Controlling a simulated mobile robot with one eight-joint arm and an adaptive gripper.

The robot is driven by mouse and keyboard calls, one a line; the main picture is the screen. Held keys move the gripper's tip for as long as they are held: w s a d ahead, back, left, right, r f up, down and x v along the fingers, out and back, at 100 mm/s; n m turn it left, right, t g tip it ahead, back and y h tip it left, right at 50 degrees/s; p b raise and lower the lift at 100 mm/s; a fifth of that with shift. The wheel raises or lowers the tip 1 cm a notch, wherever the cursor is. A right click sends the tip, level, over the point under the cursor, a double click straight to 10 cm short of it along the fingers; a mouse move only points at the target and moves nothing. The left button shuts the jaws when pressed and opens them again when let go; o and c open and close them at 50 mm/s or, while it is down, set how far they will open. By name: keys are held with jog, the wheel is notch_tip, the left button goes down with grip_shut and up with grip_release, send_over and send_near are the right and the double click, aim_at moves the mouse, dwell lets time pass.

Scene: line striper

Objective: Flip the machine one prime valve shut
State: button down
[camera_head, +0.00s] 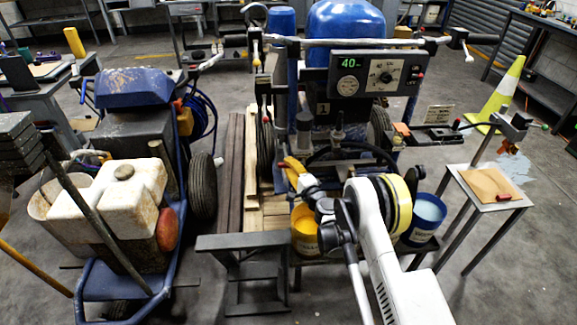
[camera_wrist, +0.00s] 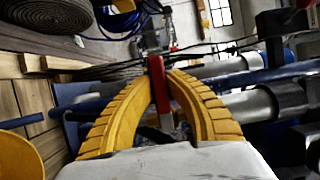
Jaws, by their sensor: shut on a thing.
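Machine one, the line striper with a "1" plate (camera_head: 323,108) and a black control panel (camera_head: 340,88) reading 40, stands upper centre in the head view. My gripper (camera_head: 291,164) reaches its lower front, left of the black hose loop. In the wrist view the yellow ribbed fingers of my gripper (camera_wrist: 162,75) close around a narrow red lever (camera_wrist: 159,92), which looks like the prime valve handle. The lever stands upright in that picture, its top showing between the fingertips. The valve body behind it is mostly hidden, and in the head view my gripper hides the lever.
A yellow bucket (camera_head: 304,232) and a blue bucket (camera_head: 427,214) stand below the machine's front, close to my arm. A second striper with a white tank (camera_head: 120,192) is at left. A small side table (camera_head: 478,193) stands right.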

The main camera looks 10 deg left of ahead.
jog(key=c, duration=1.3)
grip_release()
jog(key=shift+c, duration=0.2)
